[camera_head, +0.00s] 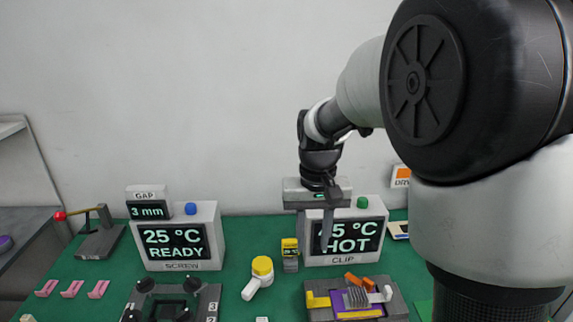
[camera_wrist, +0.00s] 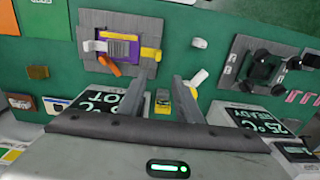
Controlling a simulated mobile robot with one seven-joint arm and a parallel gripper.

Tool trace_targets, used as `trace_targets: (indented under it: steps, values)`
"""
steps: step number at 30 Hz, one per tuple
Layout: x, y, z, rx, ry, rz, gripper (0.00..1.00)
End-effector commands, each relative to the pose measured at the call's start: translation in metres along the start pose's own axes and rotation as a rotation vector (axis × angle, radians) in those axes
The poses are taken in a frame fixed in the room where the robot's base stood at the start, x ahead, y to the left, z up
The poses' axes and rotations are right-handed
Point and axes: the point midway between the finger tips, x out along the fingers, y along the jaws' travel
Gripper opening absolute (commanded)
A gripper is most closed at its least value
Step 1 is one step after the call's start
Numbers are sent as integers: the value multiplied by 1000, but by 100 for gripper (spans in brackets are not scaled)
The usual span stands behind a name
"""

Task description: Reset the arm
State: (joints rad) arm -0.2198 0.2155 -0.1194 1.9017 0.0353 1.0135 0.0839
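My gripper (camera_head: 327,232) hangs in the air, pointing down, in front of the box labelled CLIP (camera_head: 359,259) in the head view. In the wrist view my gripper (camera_wrist: 164,75) has its two fingers apart with nothing between them; green table surface shows through the gap. My arm comes in from the right and hides part of the right side. The CLIP box's screen, partly hidden by a finger, reads HOT. No held object shows in either view.
A SCREW box (camera_head: 180,236) showing 25 °C READY stands left. A clip fixture (camera_head: 355,301) with orange and yellow parts and a dark screw fixture (camera_head: 205,300) lie in front. A yellow-capped bottle (camera_head: 260,275) lies between. A red-knobbed lever (camera_head: 90,228) stands far left.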

Motion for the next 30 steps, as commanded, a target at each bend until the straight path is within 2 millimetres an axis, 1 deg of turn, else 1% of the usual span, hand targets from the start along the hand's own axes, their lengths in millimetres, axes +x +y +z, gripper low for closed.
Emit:
trace_targets:
  steps: [1,2,5,6,8,9,12,13,15,18,21,24,30]
  values:
    - [-17,3,5,3,21,-6,31]
    - [-27,5,10,3,37,-11,31]
    - [-68,14,33,6,104,-26,31]
    - [-86,17,46,5,136,-32,31]
    - [-110,24,66,5,188,-37,31]
    - [-123,27,79,4,221,-39,31]
    - [-150,35,112,4,303,-35,31]
    - [-157,37,121,2,327,-32,31]
    - [-167,42,140,1,375,-23,31]
    - [-176,46,160,1,430,-10,31]
    - [-178,48,172,0,464,1,31]
    - [-179,50,177,0,478,6,31]
    - [-178,50,178,-1,479,7,31]
